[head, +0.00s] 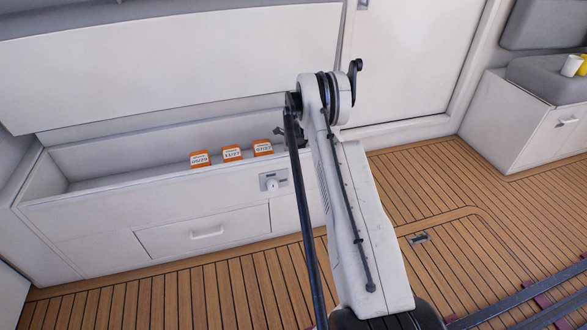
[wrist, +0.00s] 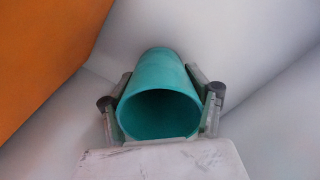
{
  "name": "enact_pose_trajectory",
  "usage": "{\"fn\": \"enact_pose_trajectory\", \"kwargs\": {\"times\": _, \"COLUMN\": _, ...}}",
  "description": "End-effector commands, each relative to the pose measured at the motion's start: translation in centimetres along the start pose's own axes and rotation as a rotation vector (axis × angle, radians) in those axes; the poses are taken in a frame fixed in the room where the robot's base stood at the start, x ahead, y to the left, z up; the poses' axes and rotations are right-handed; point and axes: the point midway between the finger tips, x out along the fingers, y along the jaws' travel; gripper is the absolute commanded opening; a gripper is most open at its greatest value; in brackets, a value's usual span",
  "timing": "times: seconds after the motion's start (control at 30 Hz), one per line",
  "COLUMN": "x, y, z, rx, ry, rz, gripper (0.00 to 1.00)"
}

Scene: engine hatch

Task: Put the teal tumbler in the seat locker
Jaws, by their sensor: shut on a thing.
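The teal tumbler (wrist: 160,105) is between the two fingers of my gripper (wrist: 160,88) in the wrist view, with its open mouth facing the camera. My gripper is shut on it. White surfaces meet around the tumbler's far end; I cannot tell whether it touches them. The seat locker (head: 105,207) is the long white open bench at the left in the head view, with its lid (head: 170,65) raised. My arm reaches over the locker's right end and hides most of the gripper and the tumbler there.
Several orange boxes, such as this one (head: 232,152), stand in the locker left of my arm. A large orange surface (wrist: 45,55) is close by in the wrist view. A white cup (head: 571,65) and a yellow cup (head: 583,66) stand on the right seat. The wooden floor (head: 425,180) is mostly clear.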

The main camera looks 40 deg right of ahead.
Motion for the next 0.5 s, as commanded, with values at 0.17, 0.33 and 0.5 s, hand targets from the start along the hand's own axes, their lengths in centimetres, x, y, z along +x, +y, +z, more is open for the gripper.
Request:
{"fn": "enact_pose_trajectory", "kwargs": {"times": 0.17, "x": 0.94, "y": 0.0, "z": 0.0, "rx": 0.0, "ry": 0.0, "rz": 0.0, "gripper": 0.29}}
{"fn": "enact_pose_trajectory", "kwargs": {"times": 0.33, "x": 0.92, "y": 0.0, "z": 0.0, "rx": 0.0, "ry": 0.0, "rz": 0.0, "gripper": 0.29}}
{"fn": "enact_pose_trajectory", "kwargs": {"times": 0.5, "x": 1.06, "y": -0.01, "z": 0.0, "rx": 0.0, "ry": 0.0, "rz": 0.0, "gripper": 0.67}}
